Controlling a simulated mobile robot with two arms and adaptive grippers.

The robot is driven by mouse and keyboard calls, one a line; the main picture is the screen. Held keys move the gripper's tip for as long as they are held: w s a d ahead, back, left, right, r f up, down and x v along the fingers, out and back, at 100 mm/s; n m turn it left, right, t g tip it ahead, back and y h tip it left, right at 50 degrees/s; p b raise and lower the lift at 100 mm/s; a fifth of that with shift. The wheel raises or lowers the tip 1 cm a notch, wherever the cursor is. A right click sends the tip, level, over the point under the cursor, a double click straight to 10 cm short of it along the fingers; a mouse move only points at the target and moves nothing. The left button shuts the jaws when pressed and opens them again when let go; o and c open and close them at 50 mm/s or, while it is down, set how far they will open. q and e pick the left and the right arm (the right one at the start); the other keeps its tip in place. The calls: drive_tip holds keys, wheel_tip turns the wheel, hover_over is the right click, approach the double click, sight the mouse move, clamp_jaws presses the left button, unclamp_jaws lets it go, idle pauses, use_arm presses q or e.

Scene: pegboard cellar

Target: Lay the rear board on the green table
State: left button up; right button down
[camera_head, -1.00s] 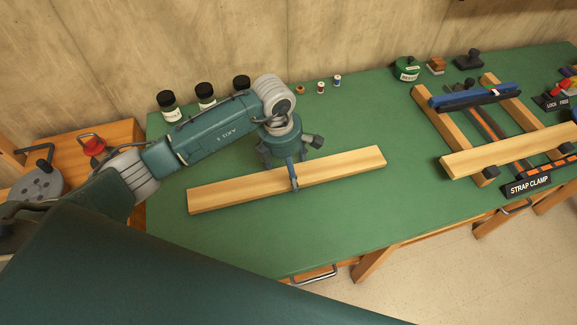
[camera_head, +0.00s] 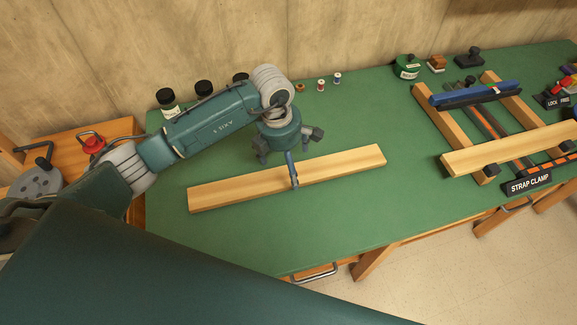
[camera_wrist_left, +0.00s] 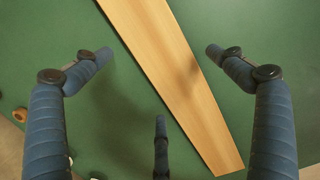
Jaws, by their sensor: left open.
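A long pale wooden board (camera_head: 345,167) lies flat on the green table (camera_head: 240,245), apart from the strap clamp; it is likely the rear board. In the left wrist view the board (camera_wrist_left: 160,50) runs diagonally from top to lower right. My left gripper (camera_head: 290,160) is just above the middle of the board, its fingers spread wide. In the left wrist view the gripper (camera_wrist_left: 160,62) shows empty space between its fingers, with the board below. My right gripper is not in view.
The strap clamp frame (camera_head: 441,120) at right carries another wooden board (camera_head: 515,149) in front and a blue-and-black bar (camera_head: 475,95) behind. Dark jars (camera_head: 168,105), small spools (camera_head: 320,86) and a green tin (camera_head: 407,67) line the back edge. Green tabletop before the board is clear.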

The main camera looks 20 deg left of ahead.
sight(283, 172)
use_arm(q)
wheel_tip(283, 172, up, 10)
drive_tip(key=a+b, duration=0.1)
drive_tip(key=b, duration=0.1)
drive_tip(key=shift+s, duration=0.35)
